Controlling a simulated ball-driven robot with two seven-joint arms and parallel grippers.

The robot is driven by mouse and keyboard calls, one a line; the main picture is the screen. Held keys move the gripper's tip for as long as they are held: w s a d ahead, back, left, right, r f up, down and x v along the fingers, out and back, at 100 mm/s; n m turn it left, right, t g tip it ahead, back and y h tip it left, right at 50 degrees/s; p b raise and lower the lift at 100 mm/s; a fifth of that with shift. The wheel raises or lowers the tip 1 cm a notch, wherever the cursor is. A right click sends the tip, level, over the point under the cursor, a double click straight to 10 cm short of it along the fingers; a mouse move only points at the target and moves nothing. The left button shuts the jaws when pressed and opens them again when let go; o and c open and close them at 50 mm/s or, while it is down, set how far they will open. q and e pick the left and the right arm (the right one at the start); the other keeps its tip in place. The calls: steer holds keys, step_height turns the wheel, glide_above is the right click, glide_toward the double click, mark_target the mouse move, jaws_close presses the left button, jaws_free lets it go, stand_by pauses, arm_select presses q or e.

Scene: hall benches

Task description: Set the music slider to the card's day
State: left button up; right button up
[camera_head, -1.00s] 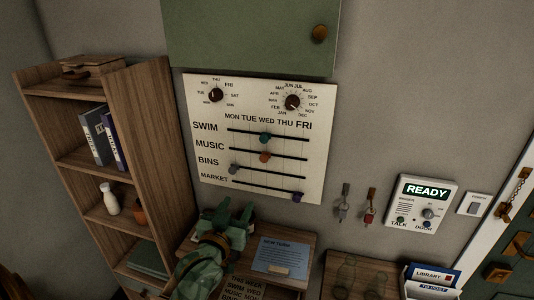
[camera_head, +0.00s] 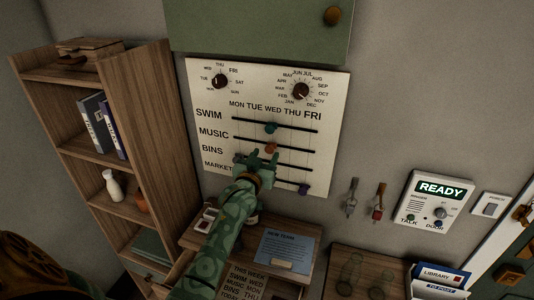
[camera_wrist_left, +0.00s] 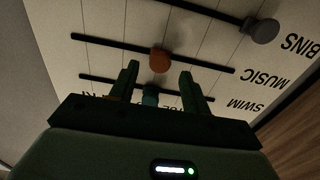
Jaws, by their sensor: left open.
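The white board (camera_head: 330,80) on the wall has rows SWIM, MUSIC, BINS and MARKET under the days MON to FRI. The orange music knob (camera_head: 270,148) sits about mid-rod, near the WED column. It also shows in the left wrist view (camera_wrist_left: 159,60), ahead of and between the fingertips, not gripped. My left gripper (camera_head: 258,158) is open in front of the board, just below the orange knob, and hides the BINS knob in the head view. The card (camera_head: 246,279) lies low on the desk, partly covered; its MUSIC line seems to start with MO. My right gripper is out of view.
The teal swim knob (camera_head: 270,128) is just above the orange one. The grey bins knob (camera_wrist_left: 262,30) and purple market knob (camera_head: 304,189) are nearby. A blue notice (camera_head: 286,250) lies on the desk. Keys (camera_head: 378,205) hang right of the board; a shelf (camera_head: 160,140) stands left.

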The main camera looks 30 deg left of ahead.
mark_target(270, 148)
arm_select(q)
steer(key=shift+x, duration=0.9)
steer(key=shift+w, duration=0.3)
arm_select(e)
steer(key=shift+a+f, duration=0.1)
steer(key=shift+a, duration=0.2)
